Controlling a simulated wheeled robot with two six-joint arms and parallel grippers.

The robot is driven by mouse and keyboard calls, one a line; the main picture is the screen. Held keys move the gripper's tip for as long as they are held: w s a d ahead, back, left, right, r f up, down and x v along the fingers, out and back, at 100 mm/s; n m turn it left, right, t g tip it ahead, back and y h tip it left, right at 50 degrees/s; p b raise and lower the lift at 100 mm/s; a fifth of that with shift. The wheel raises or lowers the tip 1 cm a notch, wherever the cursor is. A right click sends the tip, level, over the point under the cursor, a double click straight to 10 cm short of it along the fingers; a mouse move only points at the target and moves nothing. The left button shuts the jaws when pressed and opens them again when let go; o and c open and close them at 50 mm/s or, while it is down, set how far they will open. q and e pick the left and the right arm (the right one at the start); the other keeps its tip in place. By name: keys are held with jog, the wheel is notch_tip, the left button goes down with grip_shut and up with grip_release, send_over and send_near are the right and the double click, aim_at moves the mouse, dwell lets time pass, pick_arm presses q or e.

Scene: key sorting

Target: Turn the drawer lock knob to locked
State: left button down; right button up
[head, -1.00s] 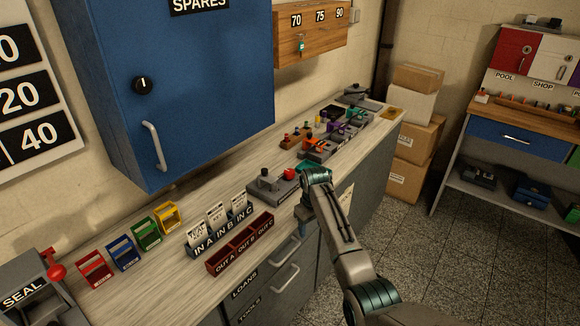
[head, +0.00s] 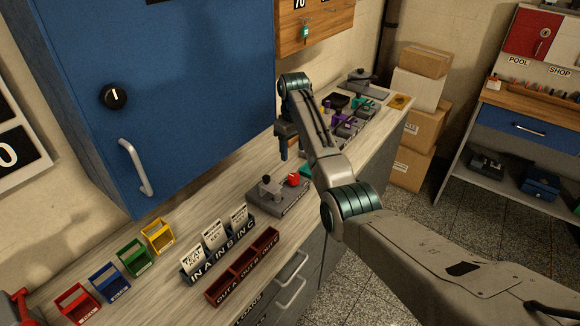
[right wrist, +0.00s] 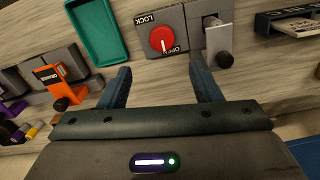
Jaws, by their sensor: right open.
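The lock knob (right wrist: 162,40) is a round red knob on a grey plate marked LOCK and OPEN in the right wrist view. Its white mark points toward the OPEN side. In the head view the red knob (head: 293,179) sits on the grey fixture on the counter, beside a grey lever (right wrist: 217,42). My right gripper (right wrist: 160,68) is open and empty, its fingertips just short of the knob plate in the picture, one to each side of the knob. In the head view its fingers (head: 284,152) point down above the counter, behind the knob. My left gripper is out of view.
A teal tray (right wrist: 97,32) and an orange-tagged block (right wrist: 50,76) lie beside the lock plate. Card slots (head: 218,255) and red out-bins (head: 243,268) stand nearer on the counter. The blue cabinet (head: 185,90) overhangs the counter at left.

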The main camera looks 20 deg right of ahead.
aim_at(294, 177)
jog(key=f, duration=0.1)
jog(key=s+f, duration=0.1)
jog(key=f+p, duration=0.1)
jog(key=shift+s+f, duration=0.1)
jog(key=shift+s, duration=0.15)
jog(key=f, duration=0.6)
jog(key=shift+w+p, duration=0.3)
jog(key=shift+w, duration=0.1)
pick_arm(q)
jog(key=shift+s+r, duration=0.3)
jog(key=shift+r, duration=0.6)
pick_arm(e)
jog(key=shift+s+f, duration=0.2)
jog(key=shift+c, duration=0.2)
jog(key=shift+w, duration=0.1)
jog(key=c, duration=1)
